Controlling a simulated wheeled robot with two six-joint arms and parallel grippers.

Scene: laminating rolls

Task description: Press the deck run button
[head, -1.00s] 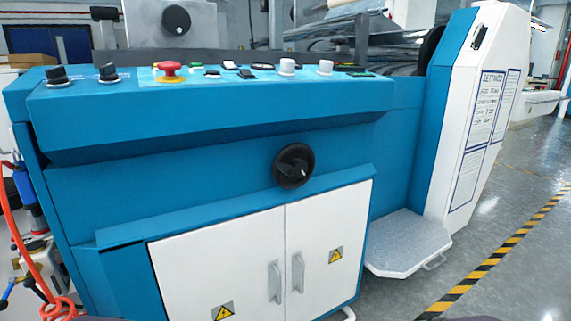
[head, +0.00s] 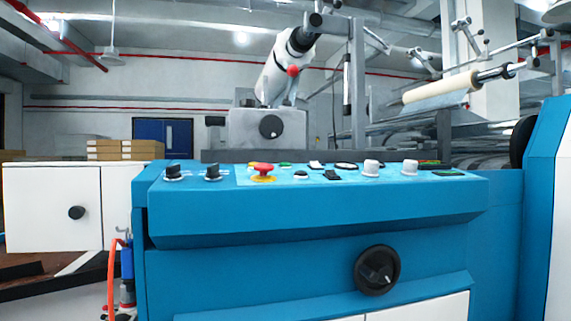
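The blue machine's control panel (head: 320,172) spans the middle of the head view. On it, from left to right, are two black knobs (head: 193,172), a red mushroom button (head: 263,169) on a yellow base, small green, white and black buttons or switches (head: 318,170), two white knobs (head: 391,168) and a dark green-topped piece (head: 448,173). The labels are too small to read, so I cannot tell which is the deck run button. Neither of my grippers is in view.
A black handwheel (head: 377,270) sticks out of the machine's front below the panel. Rollers and bars (head: 440,92) rise behind it. A white cabinet (head: 52,205) stands at the left, with an orange hose (head: 112,275) beside the machine. Nothing stands over the panel's front edge.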

